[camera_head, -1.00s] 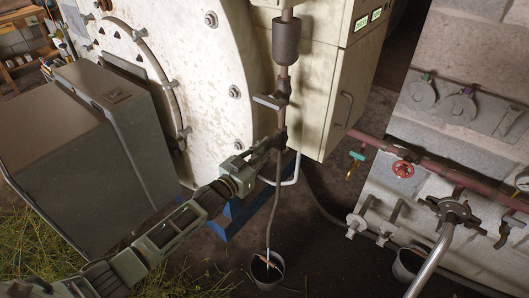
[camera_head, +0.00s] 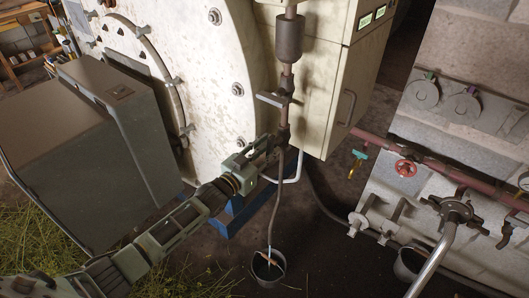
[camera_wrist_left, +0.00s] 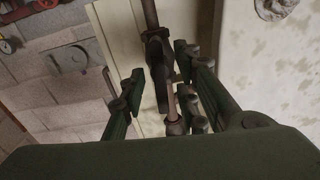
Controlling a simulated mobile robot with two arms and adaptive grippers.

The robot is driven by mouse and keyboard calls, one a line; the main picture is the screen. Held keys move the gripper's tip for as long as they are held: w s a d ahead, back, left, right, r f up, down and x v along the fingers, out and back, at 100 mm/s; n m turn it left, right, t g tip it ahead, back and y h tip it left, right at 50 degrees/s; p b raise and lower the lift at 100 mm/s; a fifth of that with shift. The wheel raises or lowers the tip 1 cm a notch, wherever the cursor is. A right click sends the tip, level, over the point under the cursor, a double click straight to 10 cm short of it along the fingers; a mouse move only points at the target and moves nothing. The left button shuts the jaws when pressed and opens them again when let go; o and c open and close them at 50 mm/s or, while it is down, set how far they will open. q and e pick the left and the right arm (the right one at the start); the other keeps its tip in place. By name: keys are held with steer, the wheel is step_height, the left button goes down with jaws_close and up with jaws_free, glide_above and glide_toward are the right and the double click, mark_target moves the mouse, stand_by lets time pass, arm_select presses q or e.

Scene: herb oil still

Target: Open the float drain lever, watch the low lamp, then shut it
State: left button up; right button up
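A dark vertical drain pipe (camera_head: 286,120) runs down beside the cream cabinet, below a brown cylindrical float body (camera_head: 289,38). A flat lever-like handle (camera_head: 270,99) sticks out to the left from its valve. My left gripper (camera_head: 276,148) is below this handle, close to the pipe. In the left wrist view, its fingers (camera_wrist_left: 160,88) are apart, with the dark valve part (camera_wrist_left: 157,45) and pipe between them; I see no clear grip. My right gripper is not in view.
A black bucket (camera_head: 268,270) stands under the hose from the pipe. A large round cream vessel (camera_head: 205,75) and a grey box (camera_head: 75,150) are left. A red pipe with a red handwheel (camera_head: 405,168) and several valves is on the right.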

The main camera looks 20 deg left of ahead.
arm_select(q)
steer(key=v, duration=1.2)
stand_by(1.8)
steer(key=c, duration=0.7)
steer(key=d+f+m+b, duration=0.1)
steer(key=d+m, duration=0.1)
steer(key=d+f+m+b, duration=0.1)
steer(key=d+m, duration=0.1)
steer(key=s+d+f+m+b, duration=0.1)
steer(key=d+f, duration=0.1)
steer(key=shift+s+d+f+m, duration=0.1)
steer(key=shift+d+m, duration=0.25)
steer(key=shift+m, duration=0.05)
jaws_close()
steer(key=d+m+t+y+b, duration=0.1)
steer(key=d+m+y+b, duration=0.35)
steer(key=m, duration=0.45)
steer(key=w+a+p, duration=0.2)
steer(key=w+p, duration=0.1)
steer(key=w, duration=0.8)
steer(key=shift+r, duration=0.5)
